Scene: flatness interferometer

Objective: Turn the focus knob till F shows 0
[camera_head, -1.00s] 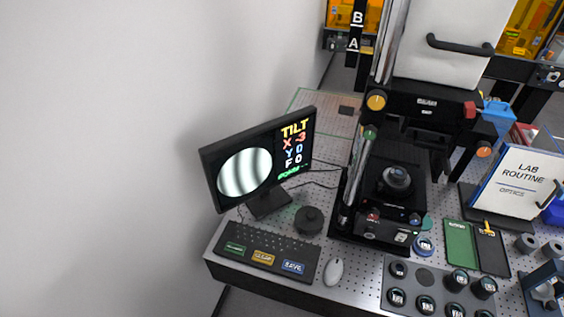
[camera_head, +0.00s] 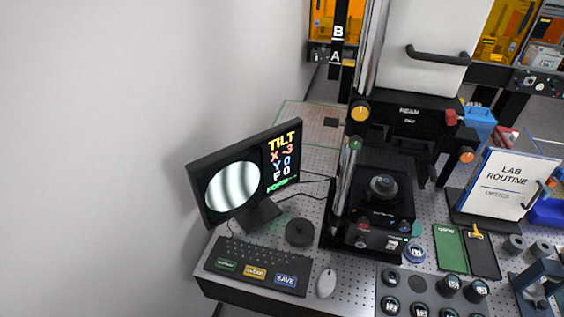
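The monitor (camera_head: 245,172) stands at the left of the bench. Its screen shows a round striped fringe pattern and the word TILT, with X at about -3, Y at 0 and F at 0. A small green word below is hard to read. The black interferometer (camera_head: 383,187) stands right of the monitor. It carries a yellow-orange knob (camera_head: 360,112), a green knob (camera_head: 355,143), a red knob (camera_head: 450,118) and an orange knob (camera_head: 466,156). I cannot tell which is the focus knob. Neither of my grippers is in view.
A keyboard (camera_head: 257,265), a mouse (camera_head: 326,283) and a dark round puck (camera_head: 299,232) lie in front of the monitor. A tray (camera_head: 418,285) of several round parts is at the front. A LAB ROUTINE sign (camera_head: 507,186) stands at right.

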